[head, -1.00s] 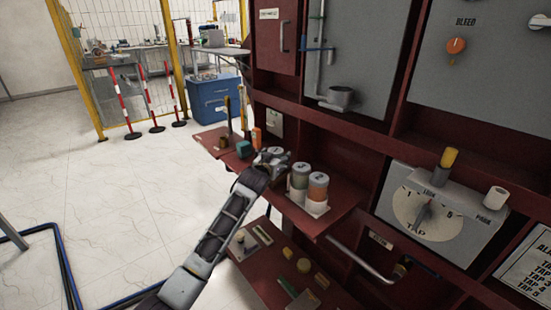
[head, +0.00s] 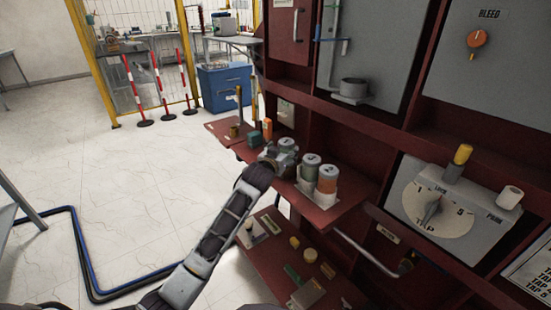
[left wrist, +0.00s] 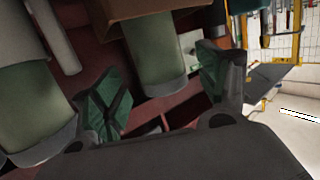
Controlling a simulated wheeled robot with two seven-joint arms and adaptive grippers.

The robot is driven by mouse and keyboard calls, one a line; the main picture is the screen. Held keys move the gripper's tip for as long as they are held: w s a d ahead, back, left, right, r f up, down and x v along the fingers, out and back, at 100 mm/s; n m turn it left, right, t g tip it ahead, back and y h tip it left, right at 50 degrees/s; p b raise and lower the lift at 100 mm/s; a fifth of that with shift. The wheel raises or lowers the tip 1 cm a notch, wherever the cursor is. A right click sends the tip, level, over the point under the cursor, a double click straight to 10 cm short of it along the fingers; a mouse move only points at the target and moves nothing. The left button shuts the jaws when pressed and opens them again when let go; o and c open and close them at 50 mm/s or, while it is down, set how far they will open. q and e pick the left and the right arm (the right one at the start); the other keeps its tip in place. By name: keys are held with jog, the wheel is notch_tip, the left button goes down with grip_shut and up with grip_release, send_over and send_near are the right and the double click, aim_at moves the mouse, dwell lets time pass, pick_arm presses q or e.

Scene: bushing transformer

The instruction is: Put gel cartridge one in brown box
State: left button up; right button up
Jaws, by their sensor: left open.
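Gel cartridges stand on the red upper shelf (head: 325,211) in the head view. One is green and grey (head: 310,168), one is orange and grey (head: 327,178), and another grey-topped one (head: 288,145) is partly hidden behind my left gripper (head: 275,158). In the left wrist view my left gripper (left wrist: 160,80) is open, with a green cartridge (left wrist: 163,62) between or just beyond its fingers; I cannot tell whether they touch it. Another green cartridge (left wrist: 28,115) is at the left. A brown piece (left wrist: 125,14) shows at the top edge; I cannot tell whether it is the brown box.
A lower red shelf (head: 268,267) carries several small parts. A cabinet with a tap dial (head: 436,210) stands at the right. The floor at the left is mostly clear.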

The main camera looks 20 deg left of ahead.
pick_arm(q)
jog(key=s, duration=0.3)
jog(key=shift+s+r+p, duration=0.2)
jog(key=shift+r+p, duration=0.1)
jog(key=shift+r, duration=0.05)
jog(key=s, duration=0.2)
jog(key=s+r, duration=0.1)
jog(key=s, duration=0.1)
jog(key=shift+a+p, duration=0.15)
jog(key=shift+p, duration=0.2)
pick_arm(e)
jog(key=shift+w+d+f, duration=0.1)
jog(key=shift+w+f, duration=0.1)
jog(key=shift+f, duration=0.25)
jog(key=shift+w+d+f, duration=0.1)
jog(key=shift+w+f, duration=0.05)
jog(key=shift+f, duration=0.25)
jog(key=shift+s, duration=0.1)
jog(key=shift+s+f, duration=0.2)
jog(key=shift+s, duration=0.2)
jog(key=shift+w+r, duration=0.1)
jog(key=shift+w, duration=0.1)
jog(key=shift+w+r, duration=0.2)
jog(key=shift+w, duration=0.15)
jog(key=shift+s+f, duration=0.1)
